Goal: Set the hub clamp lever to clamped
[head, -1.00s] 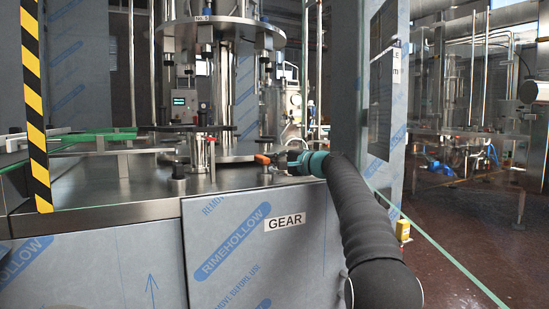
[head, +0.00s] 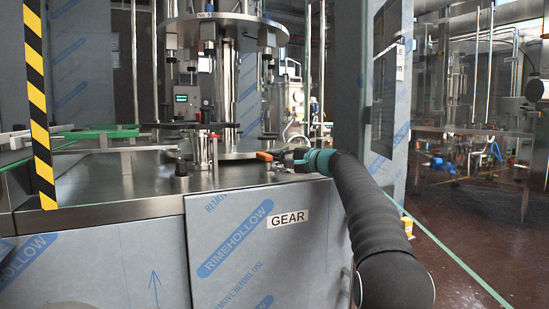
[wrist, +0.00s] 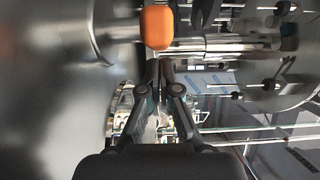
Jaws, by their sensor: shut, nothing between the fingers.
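The clamp lever's orange handle (head: 265,156) stands above the steel deck, just left of my gripper (head: 284,160). In the wrist view the orange handle (wrist: 157,27) is straight ahead of the fingertips. My gripper (wrist: 160,66) is shut and empty, with its fingers together and pointing at the handle. A small gap seems to lie between them, but I cannot tell for sure if they touch. The lever's pivot is hard to make out in the head view.
The steel deck (head: 120,185) sits above a film-wrapped panel with a GEAR label (head: 287,217). A yellow-black striped post (head: 39,120) stands at the left. The filler column and round plate (head: 225,30) rise behind the lever. A wrapped upright (head: 350,80) stands right of it.

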